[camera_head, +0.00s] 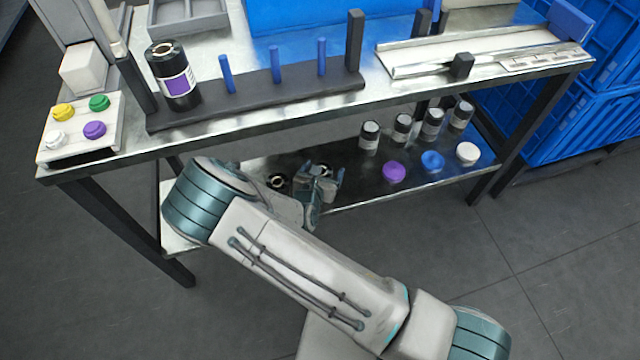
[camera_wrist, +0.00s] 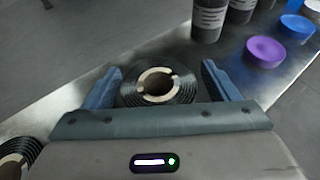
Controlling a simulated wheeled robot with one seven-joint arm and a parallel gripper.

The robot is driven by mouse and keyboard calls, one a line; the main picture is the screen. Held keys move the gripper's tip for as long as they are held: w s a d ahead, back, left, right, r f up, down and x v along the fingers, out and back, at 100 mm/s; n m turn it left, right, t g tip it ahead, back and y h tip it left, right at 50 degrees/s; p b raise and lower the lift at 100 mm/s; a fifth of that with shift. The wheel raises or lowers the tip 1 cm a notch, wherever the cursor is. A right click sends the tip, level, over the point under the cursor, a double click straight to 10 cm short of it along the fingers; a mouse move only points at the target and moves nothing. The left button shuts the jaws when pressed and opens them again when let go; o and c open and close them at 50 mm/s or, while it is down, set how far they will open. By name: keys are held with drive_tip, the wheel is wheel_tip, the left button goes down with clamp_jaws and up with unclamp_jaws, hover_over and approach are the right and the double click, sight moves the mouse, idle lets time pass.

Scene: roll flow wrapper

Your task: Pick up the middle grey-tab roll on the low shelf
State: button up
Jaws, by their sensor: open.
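A black wound roll (camera_wrist: 185,90) with a cream core stands on the low shelf, seen from above in the wrist view. My gripper (camera_wrist: 163,76) is open, with one blue finger on each side of this roll; I cannot tell whether they touch it. In the head view my gripper (camera_head: 322,184) is over the front part of the low shelf (camera_head: 350,199) and hides most of the roll (camera_head: 325,170). A second roll (camera_head: 278,181) with a pale core stands to the left; it shows at the lower left in the wrist view (camera_wrist: 18,155). No grey tab is visible.
Several dark labelled cylinders (camera_head: 402,127) stand at the right back of the low shelf. Purple (camera_head: 394,172), blue (camera_head: 432,161) and white (camera_head: 467,153) discs lie before them. The tabletop (camera_head: 250,117) overhangs the shelf. Blue crates (camera_head: 580,125) stand at right.

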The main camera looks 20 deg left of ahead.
drive_tip(key=shift+w, duration=0.1)
drive_tip(key=shift+c, duration=0.3)
drive_tip(key=c, duration=1.2)
drive_tip(key=shift+r, duration=0.1)
drive_tip(key=shift+c, duration=0.2)
